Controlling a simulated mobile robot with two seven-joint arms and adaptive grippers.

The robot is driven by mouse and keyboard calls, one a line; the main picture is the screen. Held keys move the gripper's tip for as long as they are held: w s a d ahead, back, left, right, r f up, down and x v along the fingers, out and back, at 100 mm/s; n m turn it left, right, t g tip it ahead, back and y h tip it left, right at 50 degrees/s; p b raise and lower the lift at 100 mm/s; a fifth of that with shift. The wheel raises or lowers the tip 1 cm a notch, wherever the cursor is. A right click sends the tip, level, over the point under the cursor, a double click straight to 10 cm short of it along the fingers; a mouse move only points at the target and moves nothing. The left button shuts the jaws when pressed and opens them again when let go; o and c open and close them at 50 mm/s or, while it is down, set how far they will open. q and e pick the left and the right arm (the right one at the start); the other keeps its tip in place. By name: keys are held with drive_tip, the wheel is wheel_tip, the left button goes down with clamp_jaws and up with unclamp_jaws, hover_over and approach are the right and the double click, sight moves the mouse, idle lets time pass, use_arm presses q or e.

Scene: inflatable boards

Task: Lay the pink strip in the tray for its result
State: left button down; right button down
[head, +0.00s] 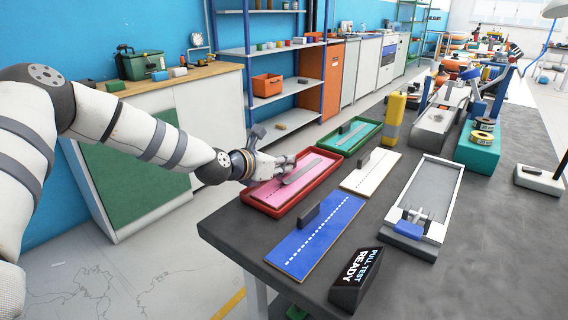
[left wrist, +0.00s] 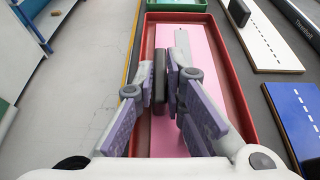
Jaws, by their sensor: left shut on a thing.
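The red tray (head: 278,214) lies near the left edge of the dark table. The pink strip (head: 312,170) lies within its rim, apparently flat; I cannot tell whether it touches the floor of the tray. My left gripper (head: 288,162) is low over the tray. In the left wrist view the left gripper (left wrist: 160,65) is shut on the upright dark grip (left wrist: 159,82) of the pink strip (left wrist: 200,55). The fingers hide part of the strip. My right gripper is out of view.
A green tray (head: 338,147) sits just behind. A white board (head: 370,174) and a blue board (head: 318,238) with dark grips lie to the right. A black "PULL TEST READY" sign (head: 356,280) stands in front. A yellow bottle (head: 394,118) stands behind.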

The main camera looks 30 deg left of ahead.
use_arm(q)
drive_tip(key=shift+f, duration=0.15)
drive_tip(key=c, duration=1.7)
unclamp_jaws()
drive_tip(key=shift+o, duration=0.2)
drive_tip(key=shift+r, duration=0.25)
